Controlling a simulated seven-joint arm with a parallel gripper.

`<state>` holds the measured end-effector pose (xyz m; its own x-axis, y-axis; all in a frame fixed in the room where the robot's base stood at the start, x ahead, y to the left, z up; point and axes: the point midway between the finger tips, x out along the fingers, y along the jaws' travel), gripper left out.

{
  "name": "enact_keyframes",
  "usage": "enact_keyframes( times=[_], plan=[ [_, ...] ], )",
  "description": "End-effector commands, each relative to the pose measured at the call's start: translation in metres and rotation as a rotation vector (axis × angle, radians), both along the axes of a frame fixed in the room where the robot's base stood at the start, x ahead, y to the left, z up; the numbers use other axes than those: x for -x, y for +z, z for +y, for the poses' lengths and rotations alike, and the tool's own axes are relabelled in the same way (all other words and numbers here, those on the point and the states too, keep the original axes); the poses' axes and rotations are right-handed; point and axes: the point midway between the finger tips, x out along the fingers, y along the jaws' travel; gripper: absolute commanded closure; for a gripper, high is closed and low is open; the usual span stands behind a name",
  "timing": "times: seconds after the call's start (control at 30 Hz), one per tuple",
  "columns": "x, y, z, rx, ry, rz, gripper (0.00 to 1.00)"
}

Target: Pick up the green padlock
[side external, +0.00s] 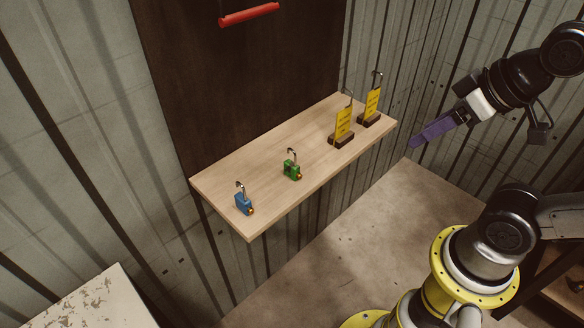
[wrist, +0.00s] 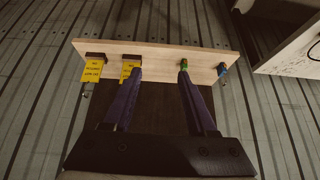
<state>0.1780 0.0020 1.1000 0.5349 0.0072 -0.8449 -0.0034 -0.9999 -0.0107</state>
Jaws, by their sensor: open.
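The green padlock (side external: 291,171) stands upright on the wooden shelf (side external: 228,199), shackle up, near the shelf's middle. In the wrist view the green padlock (wrist: 184,66) shows just past the tip of the right finger, which partly hides it. My gripper (side external: 416,142) has purple fingers and is in the air off the right end of the shelf, well apart from the padlock. In the wrist view my gripper (wrist: 159,75) is open, with nothing between its fingers.
A blue padlock (side external: 243,203) stands left of the green one. A dark panel with a red handle (side external: 249,14) rises behind. The space before the shelf is clear.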

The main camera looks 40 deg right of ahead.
Motion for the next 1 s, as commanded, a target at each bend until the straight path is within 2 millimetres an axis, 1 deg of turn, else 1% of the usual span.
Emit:
enact_keyframes(
  times=[0.1,0.23,0.33,0.4,0.47,0.6,0.67,0.73,0.87,1.0],
  plan=[
    [-0.029,0.019,0.007,-0.053,-0.019,-0.159,0.43],
    [-0.069,0.035,0.015,-0.144,-0.062,-0.335,0.43],
    [-0.097,0.039,0.023,-0.213,-0.093,-0.437,0.43],
    [-0.114,0.039,0.028,-0.255,-0.120,-0.498,0.43],
    [-0.126,0.036,0.031,-0.286,-0.146,-0.542,0.43],
    [-0.149,0.019,0.037,-0.325,-0.214,-0.623,0.43],
    [-0.155,0.008,0.039,-0.325,-0.242,-0.649,0.43],
    [-0.159,-0.008,0.041,-0.309,-0.271,-0.673,0.43],
    [-0.155,-0.044,0.046,-0.232,-0.292,-0.709,0.43],
    [-0.135,-0.088,0.055,-0.089,-0.229,-0.719,0.43]
  ],
)
